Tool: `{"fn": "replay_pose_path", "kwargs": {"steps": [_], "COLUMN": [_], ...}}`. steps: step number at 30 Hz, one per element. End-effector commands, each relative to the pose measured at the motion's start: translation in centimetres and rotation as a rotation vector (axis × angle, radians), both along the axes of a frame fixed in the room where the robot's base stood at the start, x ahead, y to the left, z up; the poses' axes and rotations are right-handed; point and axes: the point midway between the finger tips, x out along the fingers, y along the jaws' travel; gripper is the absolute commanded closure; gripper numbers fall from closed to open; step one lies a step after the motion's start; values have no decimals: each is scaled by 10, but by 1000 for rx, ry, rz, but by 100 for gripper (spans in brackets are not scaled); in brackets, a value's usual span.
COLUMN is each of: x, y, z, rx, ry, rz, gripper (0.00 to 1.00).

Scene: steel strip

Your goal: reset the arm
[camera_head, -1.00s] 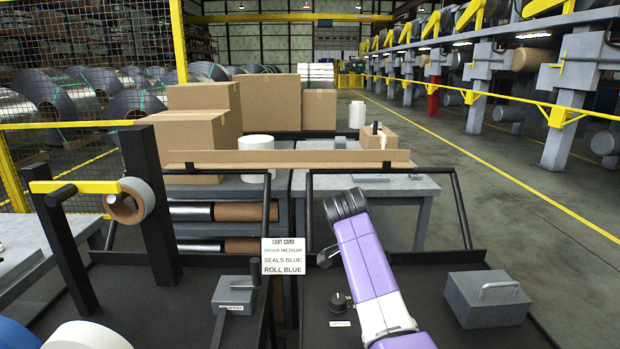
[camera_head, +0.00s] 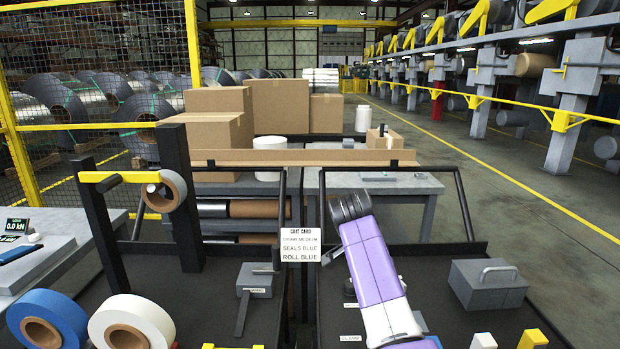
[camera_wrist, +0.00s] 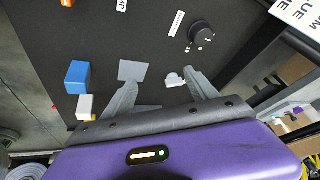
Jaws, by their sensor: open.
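My arm (camera_head: 372,265), purple and white with a dark joint at its top, reaches over the black cart top in the head view. My gripper is out of sight in that view. In the wrist view my gripper (camera_wrist: 162,74) is open, with its two grey fingers wide apart over the dark surface. Nothing is held between them. A small white piece (camera_wrist: 175,80) shows near the right finger. A black knob (camera_wrist: 202,35) lies beyond that finger, and a blue block (camera_wrist: 77,75) and a white block (camera_wrist: 85,107) are left of the gripper.
A grey box with a handle (camera_head: 488,287) stands right of my arm. The cart card (camera_head: 300,245) is to the left. Blue (camera_head: 62,307) and white (camera_head: 150,312) rolls are at lower left. A workbench (camera_head: 425,186) with cardboard boxes (camera_head: 278,105) stands behind. Floor at right is clear.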

Motion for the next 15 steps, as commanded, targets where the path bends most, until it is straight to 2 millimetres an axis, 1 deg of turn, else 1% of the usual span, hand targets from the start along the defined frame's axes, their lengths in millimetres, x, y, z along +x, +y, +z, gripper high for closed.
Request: {"fn": "replay_pose_path", "kwargs": {"steps": [3,6,11,15], "x": [21,37,54,58], "y": [6,11,18,21], "z": [19,28,29,19], "rx": [-3,-13,-47,-95], "ry": [-90,-172,-303,-416], "rz": [82,164,301,419], "gripper": [33,33,33,33]}}
